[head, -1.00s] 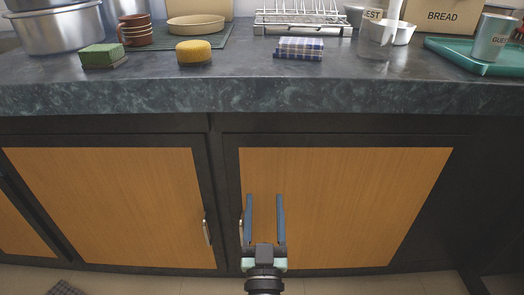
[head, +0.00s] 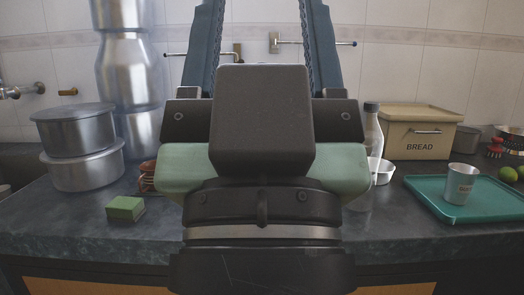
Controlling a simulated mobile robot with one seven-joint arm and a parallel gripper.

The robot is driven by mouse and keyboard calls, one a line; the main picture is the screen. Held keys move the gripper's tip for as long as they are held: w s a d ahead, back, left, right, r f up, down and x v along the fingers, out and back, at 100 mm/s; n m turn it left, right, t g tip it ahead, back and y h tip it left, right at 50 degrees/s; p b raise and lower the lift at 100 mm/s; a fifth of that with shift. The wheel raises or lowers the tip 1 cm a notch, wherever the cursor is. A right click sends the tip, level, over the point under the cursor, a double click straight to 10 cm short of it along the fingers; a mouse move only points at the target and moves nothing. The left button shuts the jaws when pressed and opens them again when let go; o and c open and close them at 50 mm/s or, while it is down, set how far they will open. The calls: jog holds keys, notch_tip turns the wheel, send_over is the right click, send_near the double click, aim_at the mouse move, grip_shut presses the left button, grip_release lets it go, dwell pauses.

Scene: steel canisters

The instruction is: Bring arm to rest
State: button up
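My gripper (head: 265,8) is raised upright close in front of the camera and fills the middle of the head view. A stack of steel canisters (head: 127,75) stands on the counter at the left, clear of my gripper in the picture.
Steel pots (head: 82,170), a green sponge (head: 125,208), a glass bottle (head: 373,135), a bread box (head: 420,135) and a teal tray (head: 440,207) with a metal cup (head: 460,184) stand on the dark counter (head: 80,225). My gripper hides the counter's middle.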

notch_tip(320, 180, up, 35)
jog(key=p, duration=3.2)
jog(key=shift+f, duration=0.2)
jog(key=shift+c, duration=0.3)
